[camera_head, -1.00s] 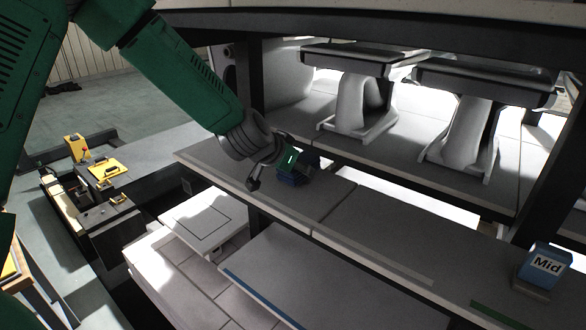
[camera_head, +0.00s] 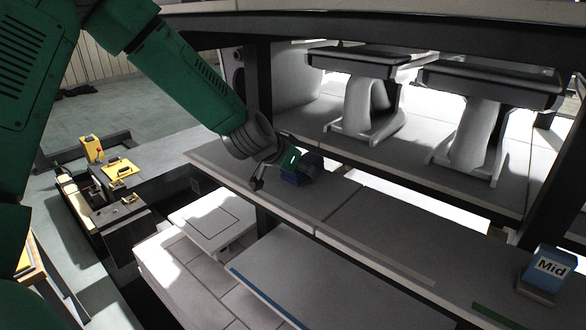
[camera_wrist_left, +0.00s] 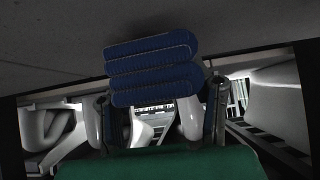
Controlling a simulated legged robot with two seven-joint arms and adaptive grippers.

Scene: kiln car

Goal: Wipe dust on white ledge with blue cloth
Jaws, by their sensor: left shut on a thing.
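My left gripper (camera_head: 277,174) reaches in from the left and is shut on a folded blue cloth (camera_head: 303,170). The cloth is at the left part of a pale grey-white ledge (camera_head: 390,222), the middle shelf of the kiln car. I cannot tell whether it touches the surface. In the left wrist view the blue cloth (camera_wrist_left: 152,72) shows as stacked folds between the gripper's two fingers (camera_wrist_left: 162,118). I cannot make out dust on the ledge. My right gripper is not in view.
A blue and white block marked "Mid" (camera_head: 548,266) stands at the ledge's right end, near a green strip (camera_head: 490,313). Dark posts (camera_head: 545,185) rise behind. Two grey-white pedestal supports (camera_head: 370,105) stand on the shelf behind. A lower shelf (camera_head: 330,285) lies in front.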

